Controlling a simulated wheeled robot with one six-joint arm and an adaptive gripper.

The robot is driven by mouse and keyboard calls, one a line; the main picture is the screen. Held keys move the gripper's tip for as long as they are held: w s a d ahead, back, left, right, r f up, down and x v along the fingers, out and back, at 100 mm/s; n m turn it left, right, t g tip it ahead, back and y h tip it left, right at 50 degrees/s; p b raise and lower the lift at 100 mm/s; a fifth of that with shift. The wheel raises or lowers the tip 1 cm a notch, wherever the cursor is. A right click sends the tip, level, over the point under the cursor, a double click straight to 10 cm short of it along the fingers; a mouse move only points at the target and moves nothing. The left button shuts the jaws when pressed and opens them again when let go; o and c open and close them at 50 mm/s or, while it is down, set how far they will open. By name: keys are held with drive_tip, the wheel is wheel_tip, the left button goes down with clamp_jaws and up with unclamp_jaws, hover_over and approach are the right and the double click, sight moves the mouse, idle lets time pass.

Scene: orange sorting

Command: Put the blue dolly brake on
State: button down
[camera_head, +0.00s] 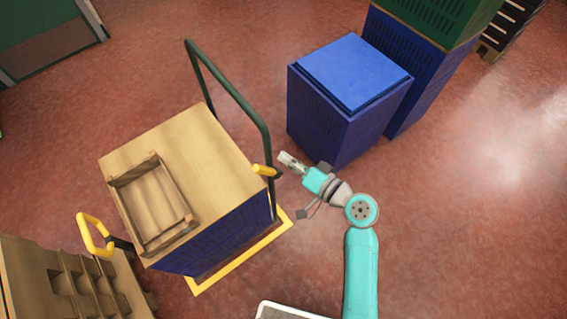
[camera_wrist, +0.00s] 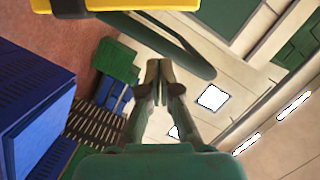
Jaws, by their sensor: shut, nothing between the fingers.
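A dolly with a yellow base (camera_head: 240,258) carries blue crates topped by a wooden board (camera_head: 215,150), and a dark green push handle (camera_head: 235,95) rises at its far side. A yellow lever with a dark end (camera_head: 264,170) sticks out by the handle's right post; I cannot tell whether it is the brake or how it is set. My gripper (camera_head: 284,157) is shut and empty, just right of the handle post and near the lever. In the wrist view my gripper (camera_wrist: 159,68) points past the green handle bar (camera_wrist: 165,50), with a yellow part (camera_wrist: 150,4) at the top edge.
Blue crates (camera_head: 350,75) stand close behind my gripper, with a taller blue and green stack (camera_head: 425,60) behind them. A wooden tray (camera_head: 150,200) lies on the board. Another yellow handle (camera_head: 92,240) and a wooden rack (camera_head: 60,280) are at lower left. Floor at right is clear.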

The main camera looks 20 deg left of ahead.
drive_tip(key=v, duration=0.8)
drive_tip(key=shift+s+d, duration=0.2)
drive_tip(key=shift+r, duration=0.1)
